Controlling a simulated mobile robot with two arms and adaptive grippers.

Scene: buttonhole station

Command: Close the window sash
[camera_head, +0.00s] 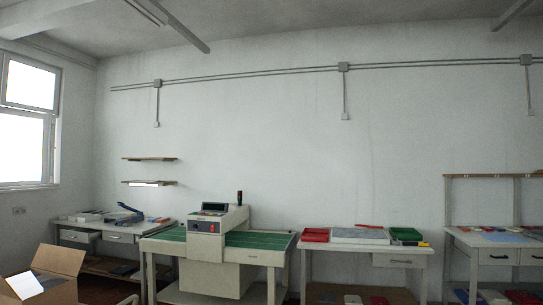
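The window (55,122) is in the left wall, at the left edge of the head view and partly cut off by it. It has a white frame with an upper pane (30,84) and a larger lower pane (21,148), both glaring white. A light bar separates the two panes. I cannot tell from here whether a sash stands open, and no handle is clear. Neither of my grippers shows in the head view.
An open cardboard box (62,262) stands at the lower left, below the window. A side table (70,225), a green-topped machine (258,240) and two more workbenches (345,248) (490,240) line the back wall. Two shelves (150,158) hang above the side table.

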